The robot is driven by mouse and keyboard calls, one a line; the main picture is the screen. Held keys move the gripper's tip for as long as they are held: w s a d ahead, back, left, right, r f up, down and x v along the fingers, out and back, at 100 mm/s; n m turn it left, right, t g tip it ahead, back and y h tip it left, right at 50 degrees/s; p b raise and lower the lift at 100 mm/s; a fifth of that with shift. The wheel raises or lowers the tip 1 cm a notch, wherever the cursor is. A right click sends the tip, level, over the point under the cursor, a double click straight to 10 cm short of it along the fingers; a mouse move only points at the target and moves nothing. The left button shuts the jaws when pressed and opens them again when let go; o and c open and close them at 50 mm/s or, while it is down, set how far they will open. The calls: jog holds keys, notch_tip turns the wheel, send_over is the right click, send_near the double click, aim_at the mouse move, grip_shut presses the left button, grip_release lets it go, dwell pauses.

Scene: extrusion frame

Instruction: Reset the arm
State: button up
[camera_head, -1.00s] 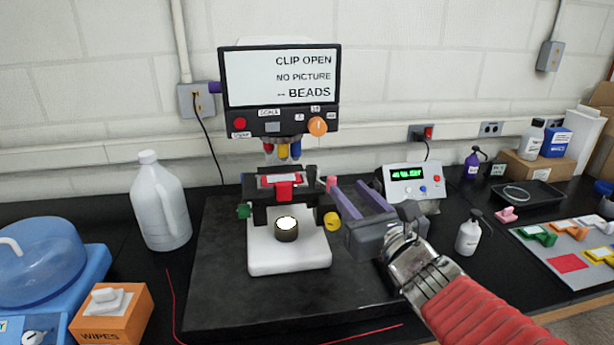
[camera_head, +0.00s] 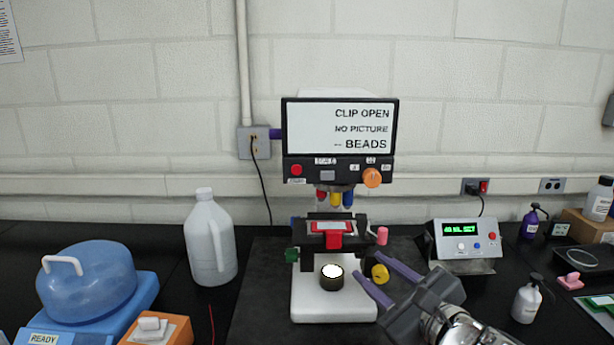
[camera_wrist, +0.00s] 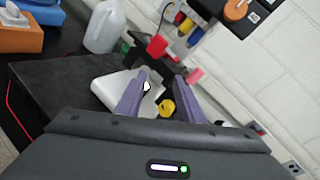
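My gripper (camera_head: 386,279) is at the lower right of the microscope in the head view, with its two purple fingers spread and nothing between them. The fingers also show in the wrist view (camera_wrist: 160,92), pointing toward the microscope's white base and the yellow knob. The microscope (camera_head: 334,302) has a white base, a lit round lamp, a dark stage with a red clip (camera_head: 333,238), and a screen (camera_head: 339,125) reading "CLIP OPEN, NO PICTURE -- BEADS". The fingertips look close to the yellow knob (camera_head: 380,273); whether they touch it I cannot tell.
A white jug (camera_head: 211,240) stands left of the microscope. A blue-domed device (camera_head: 88,285) and an orange wipes box (camera_head: 156,332) are at the lower left. A display box (camera_head: 466,240), a purple bottle (camera_head: 531,222) and a white bottle (camera_head: 526,302) stand to the right.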

jog(key=s+a+f+n+g+h, duration=0.1)
jog(key=s+a+f+n+g, duration=0.3)
jog(key=s+f+n+g, duration=1.05)
jog(key=s+d+r+n+t+h, duration=0.2)
jog(key=d+r+n+t+h, duration=0.2)
jog(key=n, duration=0.7)
jog(key=shift+s+d+t+h, duration=0.4)
jog(key=shift+d+h, duration=0.2)
jog(key=shift+d, duration=0.7)
